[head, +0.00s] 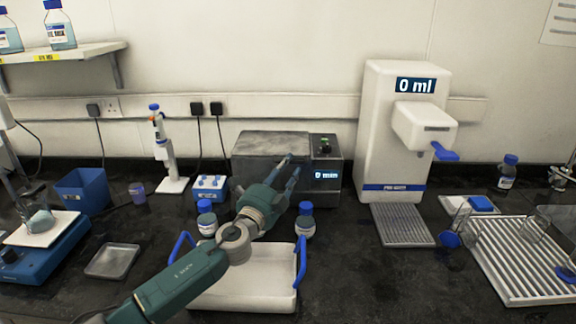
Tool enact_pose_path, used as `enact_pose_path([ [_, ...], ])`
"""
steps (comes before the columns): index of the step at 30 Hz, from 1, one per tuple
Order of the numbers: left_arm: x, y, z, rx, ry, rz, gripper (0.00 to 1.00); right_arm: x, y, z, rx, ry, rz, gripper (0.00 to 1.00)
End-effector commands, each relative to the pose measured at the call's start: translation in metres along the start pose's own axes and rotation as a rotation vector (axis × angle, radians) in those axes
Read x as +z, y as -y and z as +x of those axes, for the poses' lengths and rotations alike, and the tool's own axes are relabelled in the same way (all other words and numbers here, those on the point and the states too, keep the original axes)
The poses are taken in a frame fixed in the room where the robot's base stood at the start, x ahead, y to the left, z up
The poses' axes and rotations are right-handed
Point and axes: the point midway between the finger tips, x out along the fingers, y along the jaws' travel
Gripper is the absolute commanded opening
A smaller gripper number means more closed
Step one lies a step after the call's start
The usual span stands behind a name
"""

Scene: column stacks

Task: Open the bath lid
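The bath (328,187) is a dark grey box with a small display reading 0 min, at the back middle of the bench against the wall. Its grey lid (268,143) lies flat over the left part of the top and looks closed. My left gripper (293,164) is in front of the bath, its fingers pointing up and right towards the lid's right front part. The fingers are apart with nothing visible between them. I cannot tell whether a fingertip touches the lid. The arm and gripper hide part of the bath's front. My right gripper is not in view.
A white tray (240,296) with blue handles lies in front, below my arm. Blue-capped bottles (305,222) stand by it. A blue tube rack (209,188) is left of the bath; a white water dispenser (385,150) stands right.

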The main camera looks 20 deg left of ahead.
Motion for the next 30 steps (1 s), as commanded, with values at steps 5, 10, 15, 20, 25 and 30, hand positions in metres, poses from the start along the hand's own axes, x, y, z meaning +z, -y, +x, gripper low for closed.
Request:
enact_pose_path([
  [5, -0.0002, 0.0005, 0.0105, 0.0, 0.0, 0.0, 0.33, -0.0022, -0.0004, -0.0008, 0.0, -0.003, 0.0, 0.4],
  [10, -0.0002, 0.0002, 0.0113, 0.0, 0.0, 0.0, 0.33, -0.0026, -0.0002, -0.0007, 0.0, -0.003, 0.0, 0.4],
  [15, -0.0003, 0.0001, 0.011, 0.0, 0.0, 0.0, 0.17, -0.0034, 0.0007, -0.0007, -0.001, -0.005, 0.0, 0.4],
  [20, -0.0004, 0.0, 0.0109, 0.0, 0.0, 0.0, 0.0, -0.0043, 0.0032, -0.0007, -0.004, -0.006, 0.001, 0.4],
  [25, -0.0005, -0.0002, 0.0108, 0.0, 0.0, -0.001, 0.0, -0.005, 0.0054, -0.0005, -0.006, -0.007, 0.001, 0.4],
  [30, -0.0009, 0.0023, 0.0112, -0.008, 0.003, -0.022, 0.0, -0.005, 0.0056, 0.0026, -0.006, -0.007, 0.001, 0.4],
])
